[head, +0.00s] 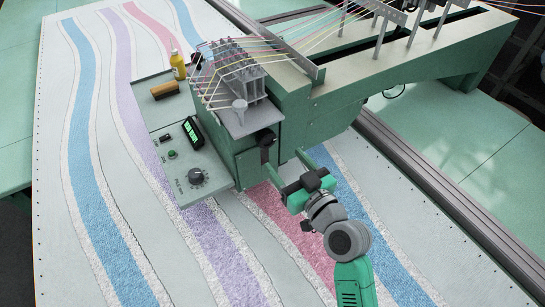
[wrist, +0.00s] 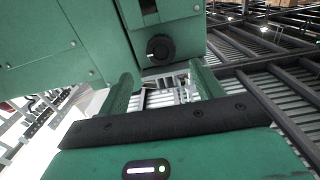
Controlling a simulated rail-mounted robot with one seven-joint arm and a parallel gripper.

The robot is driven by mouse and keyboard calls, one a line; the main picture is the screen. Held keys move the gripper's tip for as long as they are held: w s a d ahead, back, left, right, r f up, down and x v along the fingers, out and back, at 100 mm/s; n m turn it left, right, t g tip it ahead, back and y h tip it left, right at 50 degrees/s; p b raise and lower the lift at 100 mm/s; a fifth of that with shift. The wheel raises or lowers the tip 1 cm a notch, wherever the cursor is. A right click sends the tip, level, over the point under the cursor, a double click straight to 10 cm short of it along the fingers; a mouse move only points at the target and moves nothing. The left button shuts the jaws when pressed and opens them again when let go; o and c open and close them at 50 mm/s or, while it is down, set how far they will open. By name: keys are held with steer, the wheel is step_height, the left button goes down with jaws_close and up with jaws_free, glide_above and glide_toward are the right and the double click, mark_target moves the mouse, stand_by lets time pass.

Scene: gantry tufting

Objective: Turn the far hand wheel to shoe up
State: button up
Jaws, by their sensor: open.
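In the wrist view a round black hand wheel (wrist: 160,48) with a small white mark sits low on the green machine head (wrist: 90,40). My gripper (wrist: 165,82) is open, its two green fingers apart and nothing between them; the wheel lies ahead of and above the gap, not touched as far as I can see. In the head view my gripper (head: 285,161) is beside the lower right side of the green head (head: 255,163), where a black part (head: 267,142) shows. I cannot tell whether that is the same wheel. No shoe position is readable.
A control panel (head: 215,177) with a black dial (head: 196,178) and a green-lit display (head: 192,132) juts out left. A yellow bottle (head: 178,65) and a brown block (head: 165,90) stand on a shelf behind. Striped tufted cloth (head: 85,180) lies below. Coloured yarns run overhead.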

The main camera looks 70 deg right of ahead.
mark_target(269, 141)
steer(key=p+x, duration=0.1)
steer(key=x, duration=0.7)
steer(key=shift+w+r, duration=0.15)
steer(key=c, duration=1)
